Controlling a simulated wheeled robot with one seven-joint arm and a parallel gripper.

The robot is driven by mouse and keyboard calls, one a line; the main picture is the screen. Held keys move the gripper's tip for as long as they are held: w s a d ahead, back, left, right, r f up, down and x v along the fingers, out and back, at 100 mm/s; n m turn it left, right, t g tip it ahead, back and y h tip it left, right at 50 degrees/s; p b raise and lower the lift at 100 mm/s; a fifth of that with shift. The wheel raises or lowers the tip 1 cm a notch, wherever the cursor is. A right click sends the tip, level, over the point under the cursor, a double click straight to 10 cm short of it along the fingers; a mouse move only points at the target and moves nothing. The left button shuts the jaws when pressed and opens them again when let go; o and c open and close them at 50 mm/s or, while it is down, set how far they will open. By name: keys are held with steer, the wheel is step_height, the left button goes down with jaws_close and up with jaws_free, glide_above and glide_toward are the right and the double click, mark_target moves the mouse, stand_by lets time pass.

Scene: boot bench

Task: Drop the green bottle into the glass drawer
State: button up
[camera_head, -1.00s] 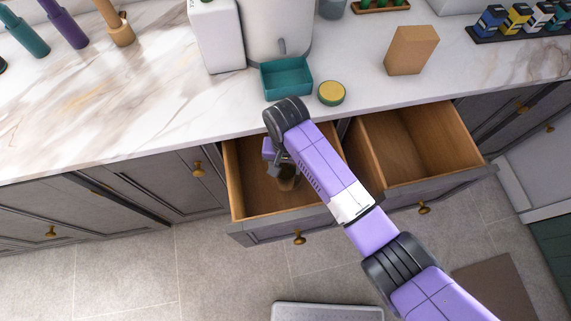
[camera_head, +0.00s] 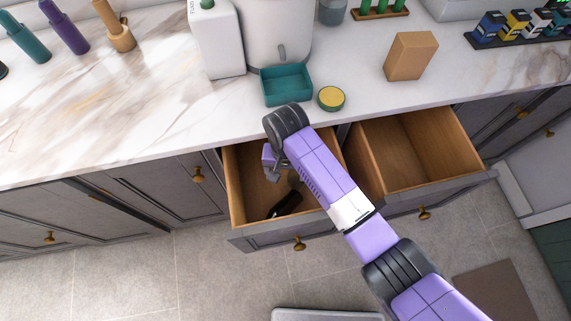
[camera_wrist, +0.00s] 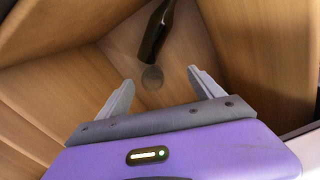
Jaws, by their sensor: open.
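A dark bottle (camera_head: 285,204) lies on its side on the floor of the open left drawer (camera_head: 237,190); its green colour is hard to make out. In the wrist view the bottle (camera_wrist: 157,32) lies beyond my fingertips, apart from them. My gripper (camera_wrist: 158,82) is open and empty, pointing down into the same drawer. A round greyish thing (camera_wrist: 152,78) shows on the drawer floor between the fingertips; I cannot tell what it is. In the head view my arm hides part of the drawer and most of my gripper.
A second open drawer (camera_head: 400,150) on the right looks empty. On the marble counter stand a teal tray (camera_head: 286,85), a yellow-topped round tin (camera_head: 331,98), a tan block (camera_head: 410,55) and a white container (camera_head: 216,40). The floor in front is mostly clear.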

step_height(320, 180, up, 12)
steer(key=b, duration=0.1)
steer(key=shift+r, duration=0.2)
stand_by(0.6)
